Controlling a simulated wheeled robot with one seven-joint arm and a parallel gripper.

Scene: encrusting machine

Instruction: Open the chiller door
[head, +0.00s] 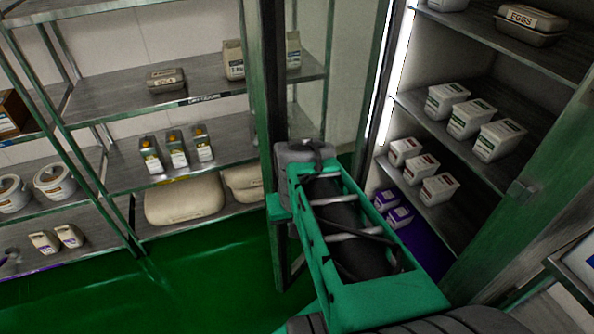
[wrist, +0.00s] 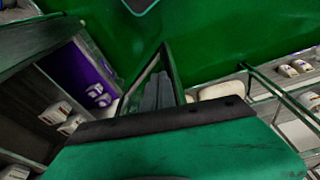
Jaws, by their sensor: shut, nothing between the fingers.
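The chiller (head: 430,130) is at the right in the head view, its lit shelves in plain sight with no door across them. Its glass door, with a dark green frame (head: 262,80), stands swung out at the left side of the opening. The door handle is not clear in either view.
Chiller shelves hold several white tubs (head: 470,117) and an egg box (head: 530,20). A metal rack (head: 110,190) with bottles, bins and cartons stands at the left. The green floor (head: 190,270) in front of the rack is clear.

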